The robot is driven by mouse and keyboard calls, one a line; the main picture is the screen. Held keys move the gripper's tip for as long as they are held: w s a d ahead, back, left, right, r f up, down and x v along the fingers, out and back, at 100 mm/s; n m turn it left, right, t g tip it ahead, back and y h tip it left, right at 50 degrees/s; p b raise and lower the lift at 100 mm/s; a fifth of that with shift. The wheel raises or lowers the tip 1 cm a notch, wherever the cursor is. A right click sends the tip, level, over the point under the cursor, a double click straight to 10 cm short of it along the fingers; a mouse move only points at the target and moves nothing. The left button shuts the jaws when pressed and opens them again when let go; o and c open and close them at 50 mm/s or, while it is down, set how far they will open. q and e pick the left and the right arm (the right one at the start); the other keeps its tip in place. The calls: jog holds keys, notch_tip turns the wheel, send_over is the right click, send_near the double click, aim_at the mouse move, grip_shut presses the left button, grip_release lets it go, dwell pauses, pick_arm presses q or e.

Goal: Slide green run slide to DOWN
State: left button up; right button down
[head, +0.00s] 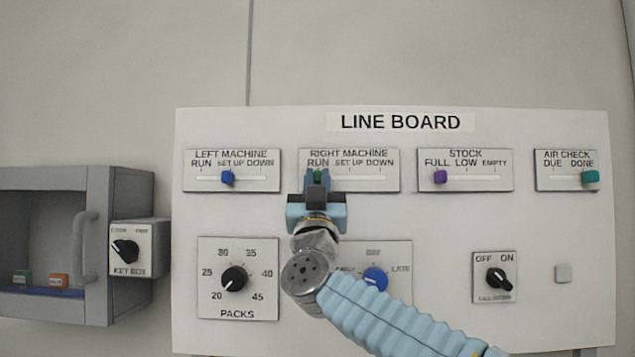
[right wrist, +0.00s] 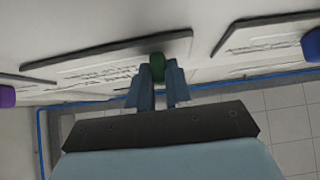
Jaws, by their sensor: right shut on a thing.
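The green slide knob (head: 317,176) sits on the RIGHT MACHINE plate (head: 370,184), near the RUN mark at the left end of its slot. The SET UP and DOWN marks lie to its right. My right gripper (head: 317,178) is in front of the plate, shut on the green knob. In the right wrist view the green knob (right wrist: 157,66) shows between the two fingertips (right wrist: 157,82). The gripper hides part of the plate's lower left. My left gripper is not in view.
The blue LEFT MACHINE knob (head: 227,177) is to the left and the purple STOCK knob (head: 440,177) to the right. My right arm covers part of the dial plate with the blue dial (head: 375,280).

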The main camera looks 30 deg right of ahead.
jog(key=s+d+b, duration=0.1)
jog(key=s+d, duration=0.1)
jog(key=d, duration=0.1)
jog(key=s+d+b, duration=0.1)
jog(key=s+d, duration=0.1)
jog(key=d, duration=0.1)
jog(key=s+d+b, duration=0.2)
jog(key=d, duration=0.1)
jog(key=shift+s+d, duration=0.1)
jog(key=shift+d, duration=0.3)
jog(key=shift+s+d+r, duration=0.1)
jog(key=shift+s+d, duration=0.1)
jog(key=shift+d, duration=0.15)
jog(key=c, duration=1.1)
grip_release()
jog(key=shift+s+d, duration=0.1)
jog(key=shift+d, duration=0.05)
jog(key=shift+o, duration=0.3)
